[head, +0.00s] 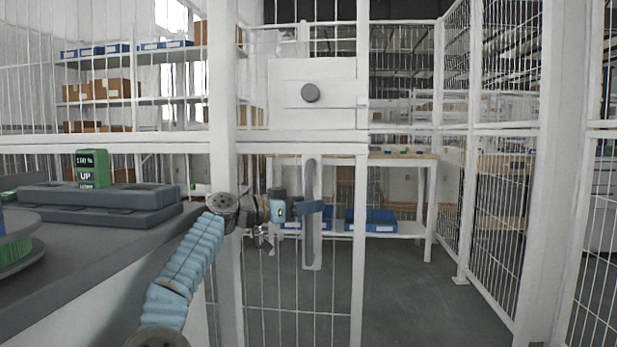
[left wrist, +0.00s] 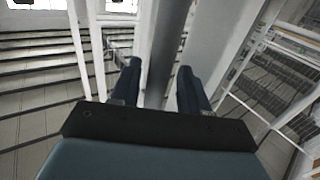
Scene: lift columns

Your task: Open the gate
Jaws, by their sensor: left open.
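The gate (head: 361,250) is a white frame with wire mesh, standing ahead beside a thick white post (head: 222,80). In the left wrist view the two dark blue fingers (left wrist: 158,88) stand on either side of a grey bar (left wrist: 166,45), which looks like the handle. I cannot tell whether either finger touches it. My right gripper is not in view.
Mesh fence (head: 500,180) and a thick white post (head: 563,180) stand at the right. A workbench (head: 430,160) with blue bins is behind the gate. Grey floor (head: 430,300) is clear right of the gate.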

